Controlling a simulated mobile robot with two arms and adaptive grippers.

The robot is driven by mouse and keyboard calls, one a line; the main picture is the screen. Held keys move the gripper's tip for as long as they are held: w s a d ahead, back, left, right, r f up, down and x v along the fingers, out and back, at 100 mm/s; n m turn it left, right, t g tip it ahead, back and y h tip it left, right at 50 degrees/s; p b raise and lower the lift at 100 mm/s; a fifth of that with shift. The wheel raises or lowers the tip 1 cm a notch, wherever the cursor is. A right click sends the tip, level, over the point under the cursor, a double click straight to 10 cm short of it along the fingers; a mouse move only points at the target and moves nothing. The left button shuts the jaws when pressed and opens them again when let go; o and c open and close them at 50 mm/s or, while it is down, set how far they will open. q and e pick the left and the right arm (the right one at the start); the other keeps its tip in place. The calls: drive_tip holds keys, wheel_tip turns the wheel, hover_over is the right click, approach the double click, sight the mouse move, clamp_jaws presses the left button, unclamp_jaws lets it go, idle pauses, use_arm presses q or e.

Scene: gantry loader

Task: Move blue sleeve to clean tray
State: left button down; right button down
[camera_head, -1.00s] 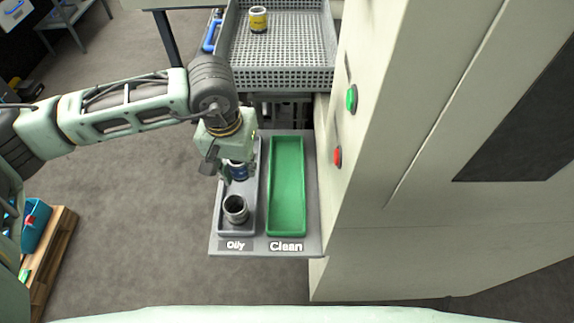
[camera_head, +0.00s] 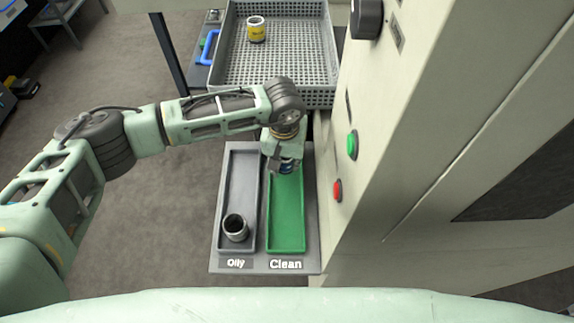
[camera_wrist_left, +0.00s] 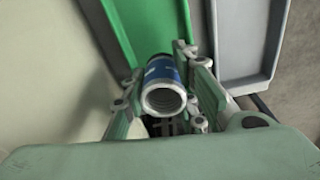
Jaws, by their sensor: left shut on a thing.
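The blue sleeve (camera_head: 286,168) is a short metal ring with a blue band. My left gripper (camera_head: 284,172) is shut on it, over the far part of the green clean tray (camera_head: 287,215). In the left wrist view the sleeve (camera_wrist_left: 163,88) sits between the two fingers (camera_wrist_left: 163,100), its open end facing the camera, with the green tray (camera_wrist_left: 128,30) beyond it. I cannot tell whether the sleeve touches the tray. The grey oily tray (camera_head: 238,190) is to the left and holds a dark, bare metal sleeve (camera_head: 236,227). My right gripper is not in view.
A grey mesh basket (camera_head: 275,70) with a yellow-banded sleeve (camera_head: 256,30) stands behind the trays. A pale machine wall with a green button (camera_head: 352,145) and a red button (camera_head: 337,190) rises close on the right. The green tray's near part is empty.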

sight(287, 170)
use_arm(q)
drive_tip(key=shift+f+p, duration=0.5)
drive_tip(key=shift+f, duration=0.2)
wheel_tip(287, 170, down, 2)
drive_tip(key=shift+f+p, duration=0.1)
drive_tip(key=shift+p, duration=0.3)
drive_tip(key=shift+f, duration=0.2)
drive_tip(key=shift+f+b, duration=0.2)
drive_tip(key=shift+b, duration=0.1)
drive_tip(key=c, duration=1.7)
unclamp_jaws()
drive_tip(key=shift+o, duration=0.2)
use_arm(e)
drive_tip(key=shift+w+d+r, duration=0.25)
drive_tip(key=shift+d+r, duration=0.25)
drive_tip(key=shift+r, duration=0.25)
use_arm(q)
drive_tip(key=shift+r, duration=0.1)
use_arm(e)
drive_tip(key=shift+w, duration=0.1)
